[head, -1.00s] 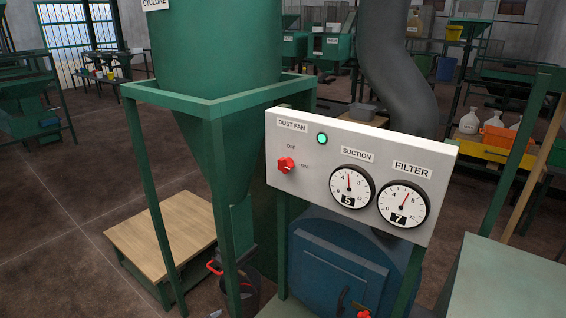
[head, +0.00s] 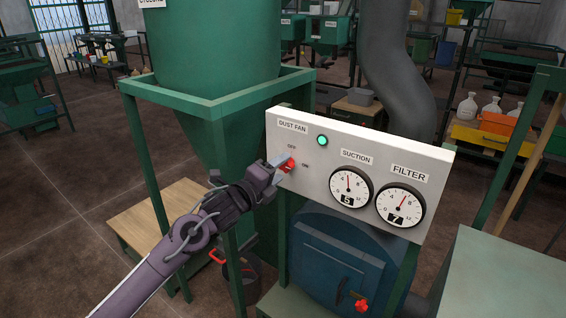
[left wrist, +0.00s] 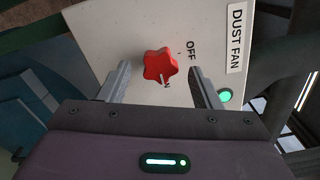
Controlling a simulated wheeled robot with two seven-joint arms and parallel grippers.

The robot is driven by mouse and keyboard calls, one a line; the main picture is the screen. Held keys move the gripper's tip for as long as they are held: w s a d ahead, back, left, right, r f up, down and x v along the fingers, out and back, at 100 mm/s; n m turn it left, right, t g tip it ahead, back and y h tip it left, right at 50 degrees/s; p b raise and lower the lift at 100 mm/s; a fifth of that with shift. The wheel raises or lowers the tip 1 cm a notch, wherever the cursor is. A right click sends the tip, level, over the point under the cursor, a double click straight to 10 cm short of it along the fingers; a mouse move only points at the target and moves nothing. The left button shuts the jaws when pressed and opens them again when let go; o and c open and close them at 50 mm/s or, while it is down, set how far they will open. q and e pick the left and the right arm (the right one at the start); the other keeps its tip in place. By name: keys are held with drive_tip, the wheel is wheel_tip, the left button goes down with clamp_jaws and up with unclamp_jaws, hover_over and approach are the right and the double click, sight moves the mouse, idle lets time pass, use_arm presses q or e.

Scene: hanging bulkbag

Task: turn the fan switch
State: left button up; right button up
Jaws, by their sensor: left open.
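The red fan switch knob (head: 287,165) sits on the white panel under the DUST FAN label, with OFF above it and ON to its right. My left gripper (head: 279,169) is at the knob, coming in from the left. In the left wrist view the star-shaped red knob (left wrist: 160,67) lies between the two open fingers of my left gripper (left wrist: 157,84), with a gap on each side. A green lamp (head: 322,140) is lit on the panel; it also shows in the left wrist view (left wrist: 224,96). My right gripper is not in view.
The suction gauge (head: 350,187) reads 5 and the filter gauge (head: 400,204) reads 7. A green cyclone frame (head: 215,105) stands left of the panel. A wooden platform (head: 155,215) is at its foot. A green-grey table top (head: 510,275) is at the lower right.

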use_arm(q)
drive_tip(key=shift+x, duration=1.25)
drive_tip(key=shift+a, duration=0.1)
drive_tip(key=shift+c, duration=0.4)
drive_tip(key=c, duration=0.9)
